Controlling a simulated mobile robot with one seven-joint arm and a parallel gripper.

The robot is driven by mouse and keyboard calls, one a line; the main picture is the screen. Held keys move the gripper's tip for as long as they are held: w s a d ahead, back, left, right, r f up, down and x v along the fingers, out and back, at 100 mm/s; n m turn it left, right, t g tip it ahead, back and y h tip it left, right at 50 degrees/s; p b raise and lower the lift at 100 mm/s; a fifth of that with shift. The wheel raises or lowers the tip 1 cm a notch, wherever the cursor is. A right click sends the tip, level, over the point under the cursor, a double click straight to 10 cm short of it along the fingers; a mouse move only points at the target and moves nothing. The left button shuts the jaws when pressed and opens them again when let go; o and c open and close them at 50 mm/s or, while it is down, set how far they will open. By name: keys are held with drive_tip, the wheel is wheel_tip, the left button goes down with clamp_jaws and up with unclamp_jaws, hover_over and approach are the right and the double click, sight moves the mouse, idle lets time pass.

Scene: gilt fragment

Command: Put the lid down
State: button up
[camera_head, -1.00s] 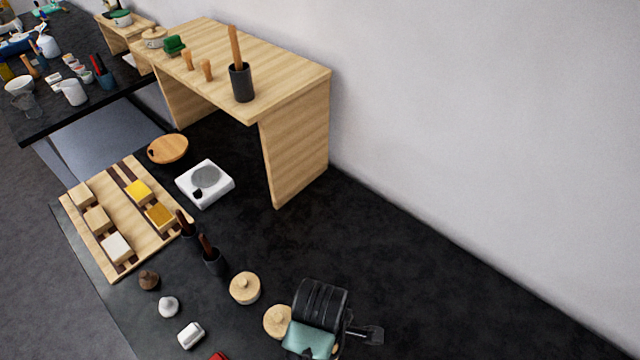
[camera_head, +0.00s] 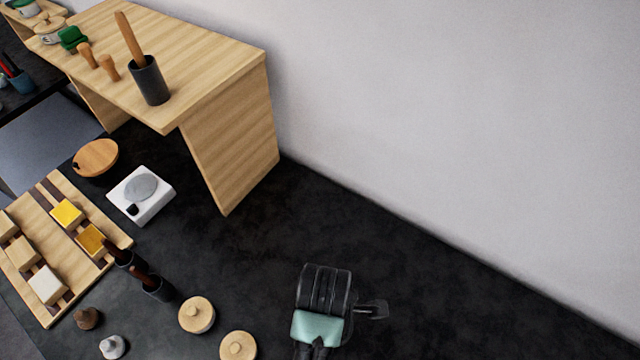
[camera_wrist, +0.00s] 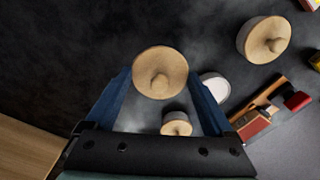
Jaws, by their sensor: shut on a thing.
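In the head view my gripper (camera_head: 320,330) is at the bottom, right of two round wooden-topped things.
Wooden-topped round things (camera_head: 197,314) (camera_head: 238,346) stand left of my gripper; one with a knob (camera_wrist: 265,38) shows in the wrist view. A small wooden-topped jar (camera_wrist: 177,124) and a white round thing (camera_wrist: 214,88) are near the fingers. The dark counter (camera_head: 430,270) right is clear.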

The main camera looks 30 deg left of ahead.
drive_tip(key=shift+s+f, duration=0.1)
drive_tip(key=shift+f, duration=3.5)
drive_tip(key=shift+f, duration=0.15)
